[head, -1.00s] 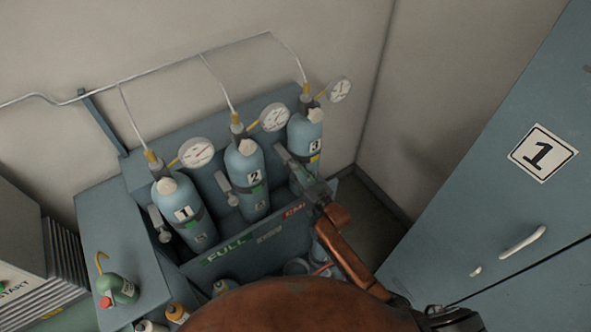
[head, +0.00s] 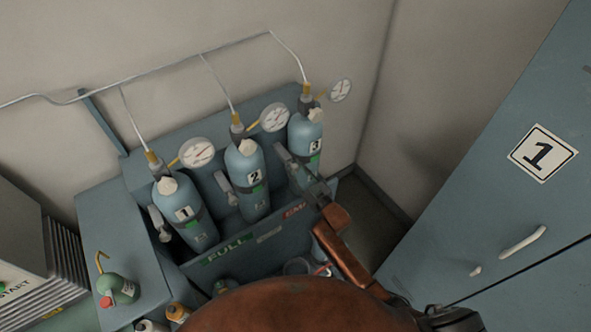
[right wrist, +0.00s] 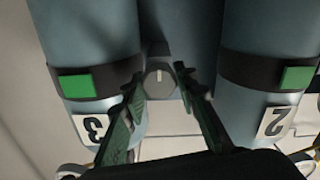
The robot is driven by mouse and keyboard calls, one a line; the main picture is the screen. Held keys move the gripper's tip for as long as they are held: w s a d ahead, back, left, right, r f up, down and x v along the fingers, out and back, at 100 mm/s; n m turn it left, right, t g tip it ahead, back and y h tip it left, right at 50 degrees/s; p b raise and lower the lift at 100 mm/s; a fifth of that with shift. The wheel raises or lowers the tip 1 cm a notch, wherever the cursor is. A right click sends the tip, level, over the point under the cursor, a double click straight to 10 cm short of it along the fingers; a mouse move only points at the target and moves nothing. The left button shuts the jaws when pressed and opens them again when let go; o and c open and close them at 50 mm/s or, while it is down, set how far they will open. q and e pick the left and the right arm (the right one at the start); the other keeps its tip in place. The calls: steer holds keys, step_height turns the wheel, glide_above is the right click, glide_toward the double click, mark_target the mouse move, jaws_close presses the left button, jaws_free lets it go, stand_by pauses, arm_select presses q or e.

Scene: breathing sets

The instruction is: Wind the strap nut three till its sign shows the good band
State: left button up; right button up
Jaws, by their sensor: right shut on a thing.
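Strap nut three, a grey round knob with a pale mark (right wrist: 160,84), sits left of the blue cylinder marked 3 (head: 304,130). In the right wrist view my right gripper (right wrist: 159,75) has one finger on each side of the nut and is shut on it. In the head view the right gripper (head: 301,172) reaches to the left side of cylinder three, and the nut is mostly hidden there. The sign on the dark strap of cylinder three shows full green in the right wrist view (right wrist: 76,86). My left gripper is not in view.
Cylinder 1 (head: 180,205) and cylinder 2 (head: 245,165) stand to the left in the same blue rack, with green signs. Dial gauges (head: 274,117) and thin pipes are above. The rack's front panel (head: 228,250) is close below my gripper. A blue cabinet (head: 510,210) stands right.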

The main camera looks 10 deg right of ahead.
steer(key=o, duration=1.2)
steer(key=shift+c, duration=0.2)
steer(key=v, duration=1.2)
